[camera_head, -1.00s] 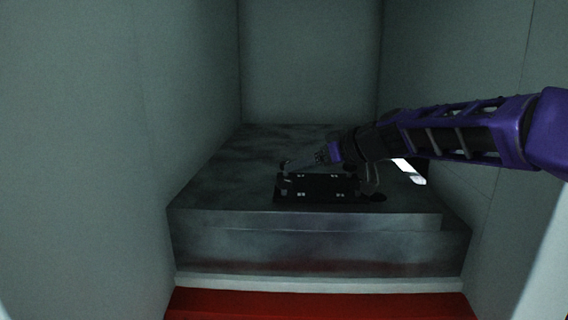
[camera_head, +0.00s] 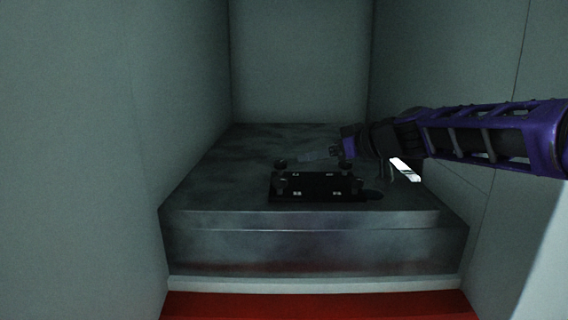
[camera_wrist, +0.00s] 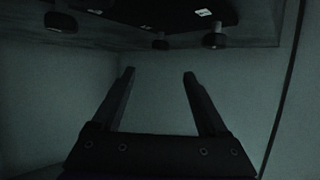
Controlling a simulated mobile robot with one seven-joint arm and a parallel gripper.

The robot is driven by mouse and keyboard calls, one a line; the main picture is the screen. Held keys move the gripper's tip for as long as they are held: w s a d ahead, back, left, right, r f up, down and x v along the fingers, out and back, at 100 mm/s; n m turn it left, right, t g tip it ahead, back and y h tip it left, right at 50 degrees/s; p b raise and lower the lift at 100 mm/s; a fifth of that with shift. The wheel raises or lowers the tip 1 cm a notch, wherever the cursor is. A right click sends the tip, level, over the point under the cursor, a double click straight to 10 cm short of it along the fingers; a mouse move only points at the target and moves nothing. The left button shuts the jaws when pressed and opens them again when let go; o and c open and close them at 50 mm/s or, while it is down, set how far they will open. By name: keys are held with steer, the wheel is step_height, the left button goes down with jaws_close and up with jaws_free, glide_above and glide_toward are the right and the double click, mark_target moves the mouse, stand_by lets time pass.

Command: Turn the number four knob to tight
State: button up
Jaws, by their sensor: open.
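A black plate (camera_head: 318,196) with dark knobs and small pale labels lies on top of a grey block. One knob (camera_head: 281,163) stands at its back left corner and another (camera_head: 357,184) at its right. The wrist view shows several knobs, including one at the left (camera_wrist: 60,21) and one at the right (camera_wrist: 215,39). No numbers are readable, so I cannot tell which knob is number four. My gripper (camera_wrist: 159,74) is open and empty, apart from the knobs. In the head view my gripper (camera_head: 306,156) is above the plate's back edge.
The grey block (camera_head: 220,190) has free room around the plate. Pale walls close it in at the left (camera_head: 185,80), back and right. A bright white strip (camera_head: 404,169) shows below my arm. A red band (camera_head: 310,305) runs along the front.

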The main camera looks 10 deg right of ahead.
mark_target(281, 162)
steer(key=p+x, duration=0.1)
steer(key=x, duration=1.2)
steer(key=shift+f, duration=0.1)
jaws_close()
